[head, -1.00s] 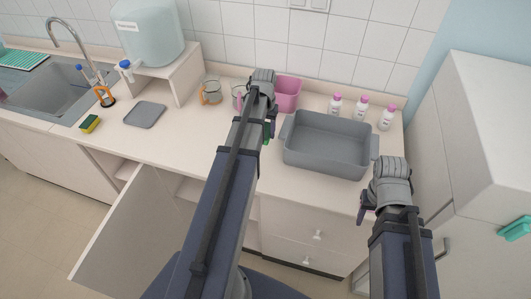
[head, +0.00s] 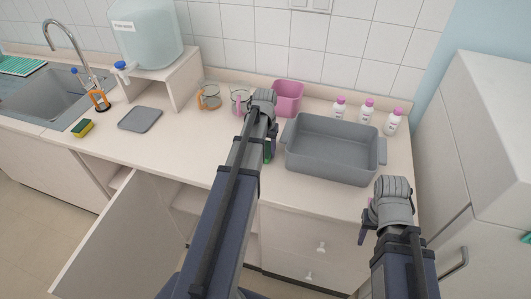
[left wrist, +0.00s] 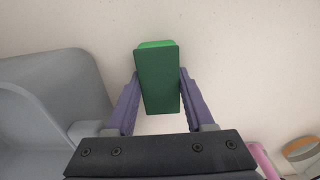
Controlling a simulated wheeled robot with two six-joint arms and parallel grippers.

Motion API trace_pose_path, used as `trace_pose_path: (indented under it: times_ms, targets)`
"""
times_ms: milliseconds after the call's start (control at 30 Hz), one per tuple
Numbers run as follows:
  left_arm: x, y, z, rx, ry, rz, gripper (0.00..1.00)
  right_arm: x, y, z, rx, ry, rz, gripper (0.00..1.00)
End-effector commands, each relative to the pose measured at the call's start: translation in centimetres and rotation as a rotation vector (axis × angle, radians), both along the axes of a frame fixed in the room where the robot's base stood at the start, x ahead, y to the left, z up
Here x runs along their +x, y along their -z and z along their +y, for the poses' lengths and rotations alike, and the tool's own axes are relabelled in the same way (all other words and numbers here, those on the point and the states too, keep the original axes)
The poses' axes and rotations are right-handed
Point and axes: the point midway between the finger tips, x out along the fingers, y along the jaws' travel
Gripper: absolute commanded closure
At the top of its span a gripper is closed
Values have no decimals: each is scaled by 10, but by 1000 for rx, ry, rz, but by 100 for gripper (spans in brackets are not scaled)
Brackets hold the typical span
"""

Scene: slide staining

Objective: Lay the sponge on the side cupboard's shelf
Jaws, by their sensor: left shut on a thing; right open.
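My left gripper (head: 269,148) is shut on a green block (left wrist: 158,82), dark green on the near face and brighter green along one end. I cannot tell whether this block is a sponge. It is held over the counter, mostly hidden by the arm in the head view. A yellow sponge with a green top (head: 82,128) lies on the counter at the left. Under the counter a cupboard door (head: 125,238) stands open, with a shelf (head: 188,197) partly visible behind my left arm. My right gripper (head: 366,226) is open in front of the drawers.
A grey basin (head: 333,165) stands on the counter, with a pink container (head: 288,97) and white bottles (head: 366,111) behind it. Glass mugs (head: 209,97), a grey tray (head: 140,119) and a sink (head: 45,90) are further left. A tall white cabinet (head: 490,130) stands right.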

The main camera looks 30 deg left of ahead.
Motion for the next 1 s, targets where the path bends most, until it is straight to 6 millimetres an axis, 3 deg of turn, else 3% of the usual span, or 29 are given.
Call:
trace_pose_path:
  times_ms: [267, 300, 400, 767, 1000]
  targets:
    - [0, 4, 0, 0, 0, 0, 91, 0, 4, 0, 0, 0, 0, 50]
    - [0, 2, 0, 0, 0, 0, 43, 0, 2, 0, 0, 0, 0, 50]
    - [0, 2, 0, 0, 0, 0, 34, 0, 2, 0, 0, 0, 0, 50]
    - [0, 0, 0, 0, 0, 0, 34, 0, 0, 0, 0, 0, 0, 50]
    - [0, -16, 0, 0, 0, 0, 34, 0, -16, 0, 0, 0, 0, 50]
